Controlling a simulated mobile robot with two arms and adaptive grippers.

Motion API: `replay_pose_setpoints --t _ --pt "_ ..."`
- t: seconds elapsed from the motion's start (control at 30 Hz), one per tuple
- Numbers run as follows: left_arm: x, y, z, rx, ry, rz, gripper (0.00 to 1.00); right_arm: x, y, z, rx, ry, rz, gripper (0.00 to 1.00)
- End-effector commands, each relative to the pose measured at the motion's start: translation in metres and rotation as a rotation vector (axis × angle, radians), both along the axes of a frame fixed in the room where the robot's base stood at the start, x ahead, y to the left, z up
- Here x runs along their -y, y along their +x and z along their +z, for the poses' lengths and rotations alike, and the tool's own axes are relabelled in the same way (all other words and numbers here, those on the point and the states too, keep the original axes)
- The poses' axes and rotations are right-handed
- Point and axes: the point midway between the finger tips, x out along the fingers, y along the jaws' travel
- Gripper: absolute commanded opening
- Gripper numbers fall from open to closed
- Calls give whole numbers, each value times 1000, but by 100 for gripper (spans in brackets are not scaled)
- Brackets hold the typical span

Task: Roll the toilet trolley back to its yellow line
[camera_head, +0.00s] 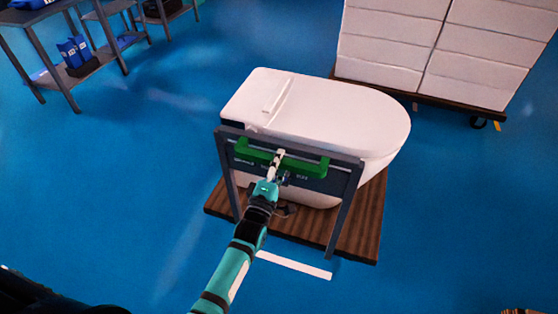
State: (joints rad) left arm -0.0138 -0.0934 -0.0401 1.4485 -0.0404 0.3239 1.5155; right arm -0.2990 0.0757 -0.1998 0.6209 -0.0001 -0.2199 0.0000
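The toilet trolley has a brown wooden base (355,220) and a grey upright frame (345,212) with a green handle (310,168). A white toilet (330,115) sits on it behind the frame. My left gripper (279,162) is at the middle of the green handle, its light fingertips overlapping the bar. The fingers are too small to tell whether they are closed around it. A short pale line (293,265) lies on the floor just in front of the trolley, apart from its base; it looks white rather than yellow. My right gripper is not in view.
A dark wheeled trolley (430,97) with stacked white boxes (480,55) stands close behind the toilet at the right. A grey shelf table (62,85) with blue items (73,50) is at the upper left. The blue floor is clear left and right of the toilet trolley.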

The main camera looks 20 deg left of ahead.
Motion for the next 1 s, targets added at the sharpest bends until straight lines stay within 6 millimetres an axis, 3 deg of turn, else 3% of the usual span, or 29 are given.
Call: replay_pose_setpoints --t 0.03,0.17,0.83,1.0 --pt "0 0 0 0 0 0 18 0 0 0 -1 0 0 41" --pt "0 0 0 0 0 0 0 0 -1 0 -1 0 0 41" --pt "0 -2 -4 -8 0 -1 0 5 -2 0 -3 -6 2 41" --pt "0 -1 -3 -7 0 -1 25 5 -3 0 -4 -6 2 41"
